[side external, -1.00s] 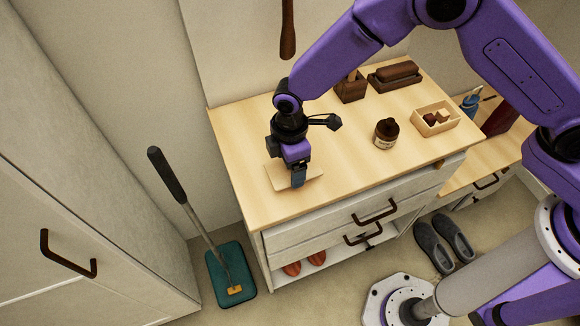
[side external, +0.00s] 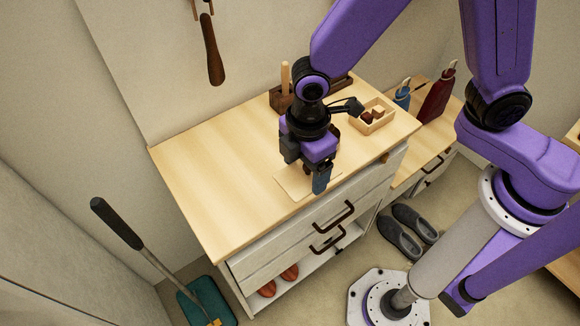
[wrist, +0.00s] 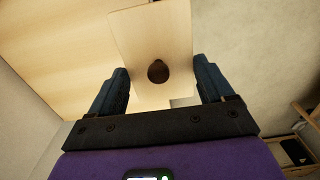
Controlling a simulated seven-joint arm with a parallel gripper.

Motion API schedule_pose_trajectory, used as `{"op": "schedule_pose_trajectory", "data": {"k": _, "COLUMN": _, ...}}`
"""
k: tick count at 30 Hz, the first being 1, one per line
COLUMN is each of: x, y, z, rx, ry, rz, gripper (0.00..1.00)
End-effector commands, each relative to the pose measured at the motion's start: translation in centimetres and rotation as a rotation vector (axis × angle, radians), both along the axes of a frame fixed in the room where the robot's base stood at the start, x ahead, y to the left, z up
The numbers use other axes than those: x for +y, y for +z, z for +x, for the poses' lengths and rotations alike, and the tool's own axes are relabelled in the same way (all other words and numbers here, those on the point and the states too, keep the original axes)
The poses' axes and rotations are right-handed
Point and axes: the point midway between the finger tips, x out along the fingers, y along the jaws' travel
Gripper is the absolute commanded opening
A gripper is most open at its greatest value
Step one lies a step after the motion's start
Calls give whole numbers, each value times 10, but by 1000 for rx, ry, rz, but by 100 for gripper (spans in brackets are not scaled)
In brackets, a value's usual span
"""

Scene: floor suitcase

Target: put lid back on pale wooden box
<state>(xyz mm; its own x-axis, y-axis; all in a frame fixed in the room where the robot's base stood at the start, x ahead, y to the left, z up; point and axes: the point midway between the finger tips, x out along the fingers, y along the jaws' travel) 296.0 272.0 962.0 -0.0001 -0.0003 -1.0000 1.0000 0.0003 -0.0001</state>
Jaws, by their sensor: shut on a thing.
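The lid (side external: 291,184) is a thin pale wooden panel. In the wrist view the lid (wrist: 150,35) lies between my two blue fingers, with a dark round spot on it. My gripper (side external: 320,181) is shut on the lid, near the front edge of the dresser top; my fingers hide part of it. I cannot tell its exact height above the top. The pale wooden box (side external: 386,124) stands open at the back right of the dresser top, with dark and pale blocks inside. It is apart from my gripper, to the right and farther back.
A dark wooden holder (side external: 279,98) stands at the back, and a dark jar is mostly hidden behind my gripper. The left of the dresser top (side external: 210,190) is clear. A shoehorn (side external: 213,55) hangs on the wall.

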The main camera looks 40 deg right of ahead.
Motion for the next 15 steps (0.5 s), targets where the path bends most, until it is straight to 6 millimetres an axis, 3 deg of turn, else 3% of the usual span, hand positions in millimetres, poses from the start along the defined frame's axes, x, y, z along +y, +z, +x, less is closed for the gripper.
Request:
{"op": "schedule_pose_trajectory", "data": {"k": 5, "x": -31, "y": -1, "z": 23, "rx": 0, "ry": -11, "rz": 0, "gripper": 52}}
{"op": "schedule_pose_trajectory", "data": {"k": 15, "x": -154, "y": -9, "z": 90, "rx": 1, "ry": -16, "rz": 0, "gripper": 52}}
